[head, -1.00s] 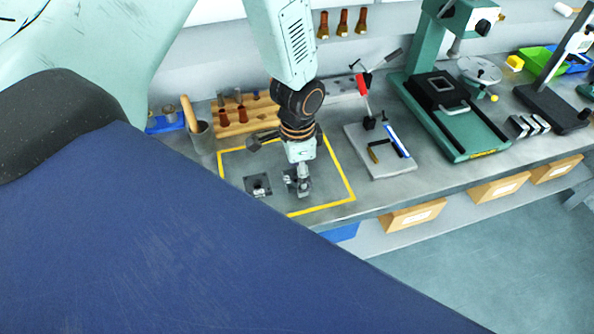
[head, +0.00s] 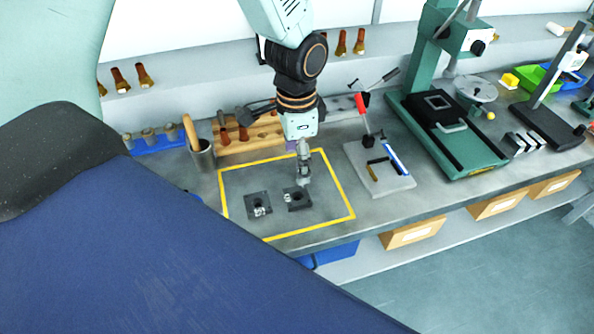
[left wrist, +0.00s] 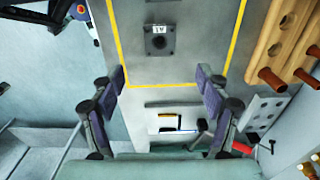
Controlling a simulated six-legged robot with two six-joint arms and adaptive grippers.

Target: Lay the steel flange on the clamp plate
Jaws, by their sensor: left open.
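Two dark square pieces with round centres lie inside the yellow outline on the bench: a left square plate (head: 258,205) and a right square plate (head: 293,198). Each has a small pale mark. The right one also shows in the left wrist view (left wrist: 158,40), with a white tag at its edge. I cannot tell for sure which piece is the clamp plate, or whether the steel flange lies on either. My left gripper (head: 304,178) points down just behind and above the right piece. In the left wrist view its fingers (left wrist: 155,85) are wide apart with nothing between them.
A grey board (head: 380,168) with a red-handled clamp lies to the right, then a green press (head: 455,150). The outlined area is otherwise clear.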

